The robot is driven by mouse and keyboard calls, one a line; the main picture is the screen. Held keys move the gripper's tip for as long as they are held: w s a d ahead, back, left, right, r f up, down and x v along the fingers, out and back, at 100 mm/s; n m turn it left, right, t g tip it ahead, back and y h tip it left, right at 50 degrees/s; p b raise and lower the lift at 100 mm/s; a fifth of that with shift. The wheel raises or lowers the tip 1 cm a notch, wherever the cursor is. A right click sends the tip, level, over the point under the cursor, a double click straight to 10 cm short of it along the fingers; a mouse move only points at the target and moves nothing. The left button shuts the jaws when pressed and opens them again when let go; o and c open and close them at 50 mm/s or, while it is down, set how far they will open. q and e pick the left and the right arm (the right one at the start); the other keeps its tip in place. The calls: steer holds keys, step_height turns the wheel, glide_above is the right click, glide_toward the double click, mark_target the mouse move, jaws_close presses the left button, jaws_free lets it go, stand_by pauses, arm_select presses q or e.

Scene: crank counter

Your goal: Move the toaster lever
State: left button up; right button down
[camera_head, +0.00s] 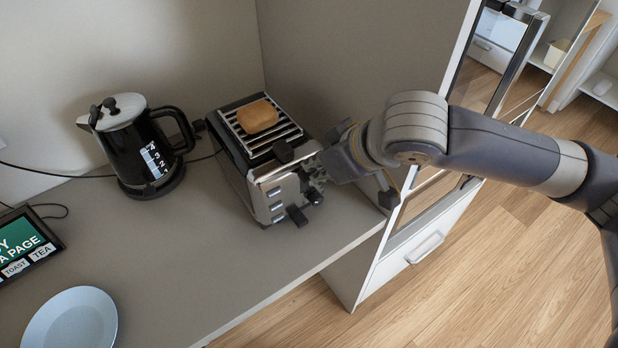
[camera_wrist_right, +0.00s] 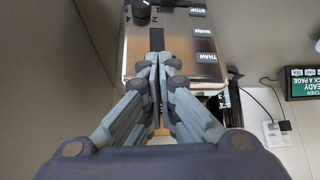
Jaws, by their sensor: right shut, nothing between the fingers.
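A silver and black toaster (camera_head: 262,190) stands on the counter with a bread slice (camera_head: 258,116) lying on its top rack. My right gripper (camera_head: 308,179) is at the toaster's control end, coming in from the right. In the right wrist view, its fingertips (camera_wrist_right: 157,66) are together, with nothing held, in front of the metal panel (camera_wrist_right: 180,35) and just below a dark vertical slot (camera_wrist_right: 157,38). A dial (camera_wrist_right: 142,12) and labelled buttons (camera_wrist_right: 204,31) show there. I cannot clearly pick out the lever or tell whether the fingers touch it. My left gripper is out of view.
A black and white kettle (camera_head: 135,145) stands left of the toaster. A tablet (camera_head: 22,246) and a pale blue plate (camera_head: 72,322) lie at the left. The counter in front of the toaster is clear (camera_head: 205,255). A tall panel (camera_head: 350,55) stands behind the toaster.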

steer(key=shift+a+f, duration=0.1)
stand_by(0.3)
steer(key=f, duration=0.1)
steer(key=s+d+f, duration=0.1)
steer(key=f, duration=0.1)
steer(key=s+d+f, duration=0.1)
steer(key=shift+d+f, duration=0.15)
steer(key=shift+f, duration=0.25)
stand_by(0.5)
steer(key=v, duration=1.2)
steer(key=shift+f, duration=0.1)
